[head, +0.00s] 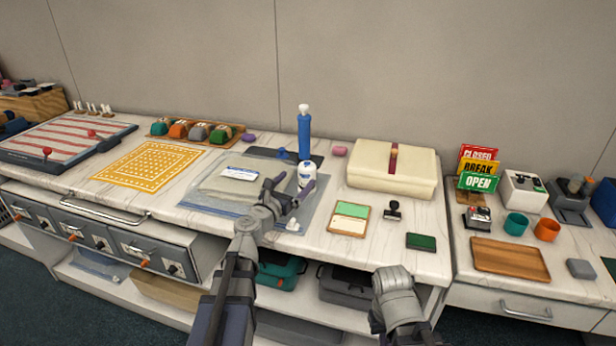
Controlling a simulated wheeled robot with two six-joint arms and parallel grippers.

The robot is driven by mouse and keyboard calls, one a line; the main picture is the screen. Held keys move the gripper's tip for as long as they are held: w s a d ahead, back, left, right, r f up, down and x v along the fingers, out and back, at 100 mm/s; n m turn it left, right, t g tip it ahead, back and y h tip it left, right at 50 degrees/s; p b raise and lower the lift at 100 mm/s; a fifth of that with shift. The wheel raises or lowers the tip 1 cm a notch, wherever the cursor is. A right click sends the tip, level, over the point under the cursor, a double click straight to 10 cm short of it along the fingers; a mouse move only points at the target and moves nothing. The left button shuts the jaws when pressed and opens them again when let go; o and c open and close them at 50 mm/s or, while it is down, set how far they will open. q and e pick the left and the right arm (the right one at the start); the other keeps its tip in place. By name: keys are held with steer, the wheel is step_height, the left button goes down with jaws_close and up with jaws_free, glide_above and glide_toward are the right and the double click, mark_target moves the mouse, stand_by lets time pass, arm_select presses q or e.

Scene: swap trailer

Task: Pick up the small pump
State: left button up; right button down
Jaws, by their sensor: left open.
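The small pump looks to be the upright blue cylinder (304,135) with a white top, standing at the back of the white counter. A small white bottle (306,172) stands in front of it. My left gripper (291,189) is open and empty, in front of the bottle and over the clear plastic sheet. It is nearer to me than the pump and apart from it.
A cream case (416,174) with a red strap stands right of the pump. A flat pale packet (229,181) lies on the sheet at left. A stamp (393,210) and a green-topped tray (348,219) lie at front right. Marble counter is bare between them.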

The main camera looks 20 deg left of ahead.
mark_target(303, 174)
arm_select(q)
steer(key=shift+w+d, duration=0.3)
steer(key=shift+w, duration=0.85)
steer(key=shift+w+d, duration=0.25)
steer(key=shift+w, duration=0.95)
steer(key=shift+w+d, duration=0.3)
steer(key=shift+w, duration=0.85)
steer(key=shift+c, duration=0.4)
jaws_close()
